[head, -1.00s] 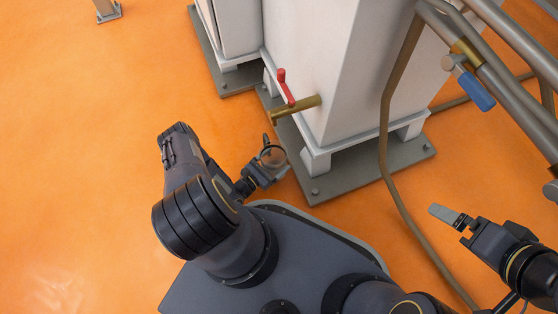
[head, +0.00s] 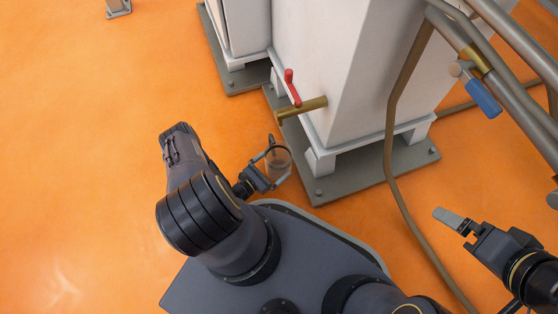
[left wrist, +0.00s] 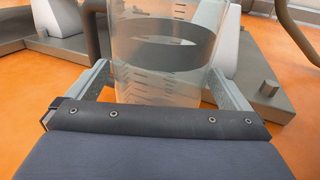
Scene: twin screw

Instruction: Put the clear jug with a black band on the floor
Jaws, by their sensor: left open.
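The clear jug (head: 279,161) with a black band stands upright beside the base of the white cabinet. In the left wrist view the jug (left wrist: 165,50) shows its dark band and measuring marks, and its top is cut off. My left gripper (head: 274,163) is open, with one finger on each side of the jug. The left wrist view shows the fingers (left wrist: 160,85) apart around it. The jug's bottom edge is partly hidden, so its contact with the orange floor (head: 90,130) is hard to tell. My right gripper (head: 453,220) is off to the right, away from the jug.
The white cabinet (head: 310,65) stands on a grey base plate (head: 380,171) close to the jug. A brass tap (head: 302,109) with a red handle juts out above it. Pipes and a blue-handled valve (head: 482,97) are at right. Floor at left is clear.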

